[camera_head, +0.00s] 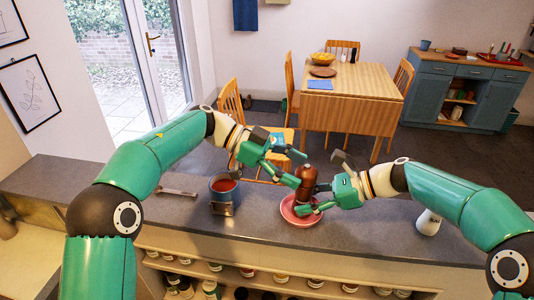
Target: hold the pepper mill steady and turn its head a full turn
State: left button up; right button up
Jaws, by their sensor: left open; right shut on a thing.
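The brown pepper mill (306,183) stands upright on the grey counter, at a pink-red plate (288,211); I cannot tell whether it stands on the plate or just behind it. My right gripper (318,192) comes in from the right and is shut on the mill's body, low down. My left gripper (293,168) is open, higher up and just left of the mill's head. One of its fingers reaches toward the head; I cannot tell whether it touches. Part of the mill's lower body is hidden by the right gripper.
A blue pot of red-brown contents (223,186) stands left of the mill. A metal utensil (176,191) lies farther left. A white shaker (428,222) stands at the right. Shelves with several jars (247,272) lie below the front edge. A dining table (350,90) stands beyond.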

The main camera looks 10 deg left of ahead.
pick_arm(q)
jog(key=s+v, duration=0.1)
jog(key=v, duration=0.8)
jog(key=shift+w, duration=0.5)
jog(key=shift+a, duration=0.15)
